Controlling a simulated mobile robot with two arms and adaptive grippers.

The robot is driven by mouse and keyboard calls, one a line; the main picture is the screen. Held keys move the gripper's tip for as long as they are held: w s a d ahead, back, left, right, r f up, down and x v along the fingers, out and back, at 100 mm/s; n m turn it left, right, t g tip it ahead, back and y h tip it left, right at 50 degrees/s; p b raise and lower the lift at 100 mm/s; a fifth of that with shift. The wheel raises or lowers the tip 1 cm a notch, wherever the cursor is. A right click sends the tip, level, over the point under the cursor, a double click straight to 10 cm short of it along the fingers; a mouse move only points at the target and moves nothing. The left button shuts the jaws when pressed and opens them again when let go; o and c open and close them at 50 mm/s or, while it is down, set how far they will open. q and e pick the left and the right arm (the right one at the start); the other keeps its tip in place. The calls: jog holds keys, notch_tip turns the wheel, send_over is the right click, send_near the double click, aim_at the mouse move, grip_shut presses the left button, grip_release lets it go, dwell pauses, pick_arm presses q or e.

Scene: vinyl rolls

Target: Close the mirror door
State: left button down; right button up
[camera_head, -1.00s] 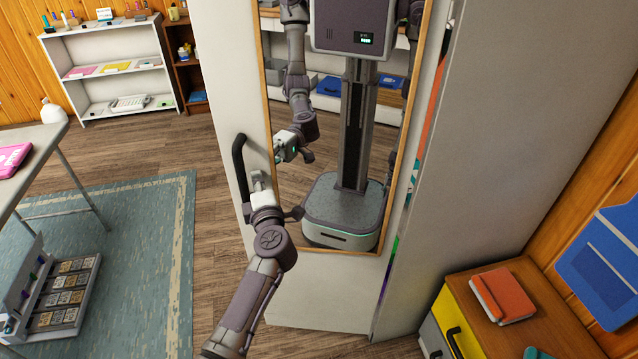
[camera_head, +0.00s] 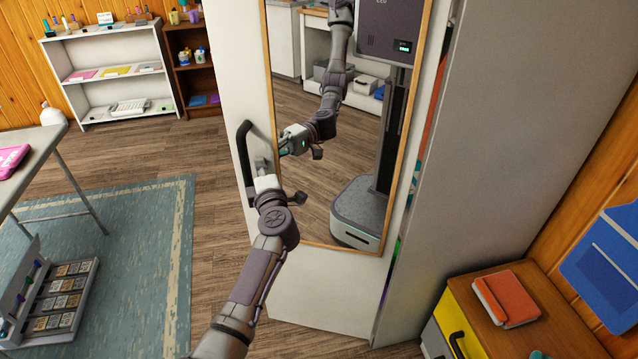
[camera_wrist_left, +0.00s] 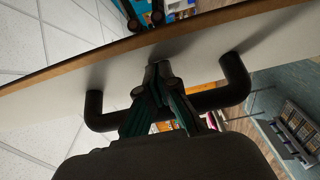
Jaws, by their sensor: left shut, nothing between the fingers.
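The mirror door (camera_head: 312,300) is a tall pale panel with a wood-framed mirror (camera_head: 325,190). It stands slightly ajar, with a narrow gap along its right edge showing coloured material inside the pale cabinet (camera_head: 500,130). A black bar handle (camera_head: 243,150) is on the door's left side. My left gripper (camera_head: 261,166) is shut and empty, just right of the handle at the door face. In the left wrist view, its closed fingers (camera_wrist_left: 160,72) cross over the handle (camera_wrist_left: 212,98), tips close to the door; contact is unclear. My right gripper is out of view.
A wooden-topped drawer unit (camera_head: 535,310) with an orange notebook (camera_head: 507,298) stands right of the cabinet. A table (camera_head: 30,160) and a sample rack (camera_head: 55,300) are at the left. Shelves (camera_head: 115,75) stand at the back. Wooden floor and a blue-green rug (camera_head: 140,260) lie left of the door.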

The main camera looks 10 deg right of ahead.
pick_arm(q)
jog(key=w, duration=0.1)
jog(key=w+d+b, duration=0.1)
jog(key=shift+w, duration=0.3)
